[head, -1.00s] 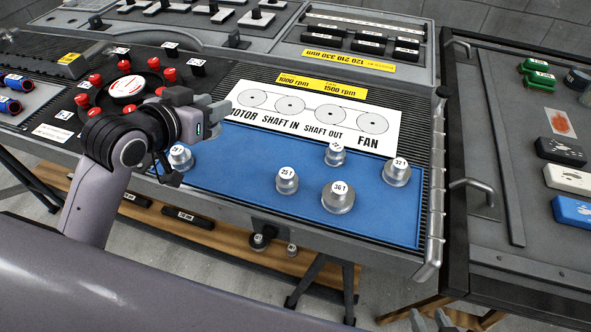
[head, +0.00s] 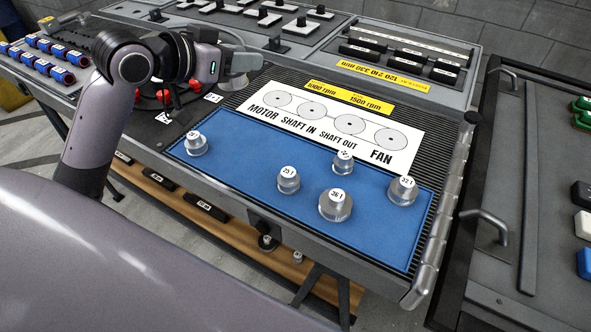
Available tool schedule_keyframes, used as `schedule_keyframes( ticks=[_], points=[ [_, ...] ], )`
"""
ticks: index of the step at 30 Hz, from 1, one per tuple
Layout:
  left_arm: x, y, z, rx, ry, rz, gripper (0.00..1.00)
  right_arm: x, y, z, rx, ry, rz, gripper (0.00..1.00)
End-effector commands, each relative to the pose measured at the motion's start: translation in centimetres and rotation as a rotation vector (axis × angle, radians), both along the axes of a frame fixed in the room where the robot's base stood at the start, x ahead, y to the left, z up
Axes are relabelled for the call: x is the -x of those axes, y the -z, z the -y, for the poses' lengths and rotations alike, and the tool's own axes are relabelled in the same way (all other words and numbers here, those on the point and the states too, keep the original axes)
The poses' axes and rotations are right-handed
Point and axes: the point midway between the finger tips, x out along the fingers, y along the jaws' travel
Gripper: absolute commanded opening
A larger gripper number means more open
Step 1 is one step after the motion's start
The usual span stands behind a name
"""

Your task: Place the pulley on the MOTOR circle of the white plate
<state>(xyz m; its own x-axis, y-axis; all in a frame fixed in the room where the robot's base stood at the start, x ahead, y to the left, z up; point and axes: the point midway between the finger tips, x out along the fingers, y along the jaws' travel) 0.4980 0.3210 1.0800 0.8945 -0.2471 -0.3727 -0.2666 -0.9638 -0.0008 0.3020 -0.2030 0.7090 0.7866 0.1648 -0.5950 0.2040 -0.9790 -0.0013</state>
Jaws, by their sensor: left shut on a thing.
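The white plate (head: 335,129) lies behind the blue mat (head: 240,180), with four grey circles in a row. The MOTOR circle (head: 276,99) is at its left end and is bare, as are the others. Several silver pulleys stand on the mat: one at the left (head: 196,147), 25T (head: 288,183), 36T (head: 336,208), a small one (head: 342,164) and 32T (head: 402,192). My left gripper (head: 250,62) is above the console, behind and left of the MOTOR circle. My right gripper is out of view.
Red-knobbed parts (head: 165,97) sit below my left arm. A yellow rpm label (head: 350,97) lies behind the plate. Switch panels are at the back. A dark cabinet with a handle (head: 488,228) stands at the right.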

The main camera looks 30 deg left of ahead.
Motion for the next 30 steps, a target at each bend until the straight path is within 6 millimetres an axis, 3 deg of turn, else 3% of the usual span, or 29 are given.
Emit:
schedule_keyframes(
  ticks=[5,18,30],
  points=[
    [0.0,1.7,-0.1,0.004,0.003,-0.003,0.03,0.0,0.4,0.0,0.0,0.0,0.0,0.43],
    [0.1,13.1,-0.1,0.004,0.0,-0.003,0.03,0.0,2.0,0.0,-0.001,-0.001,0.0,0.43],
    [0.1,17.8,-0.1,0.004,0.001,-0.003,0.03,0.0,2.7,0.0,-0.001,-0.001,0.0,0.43]
  ],
)
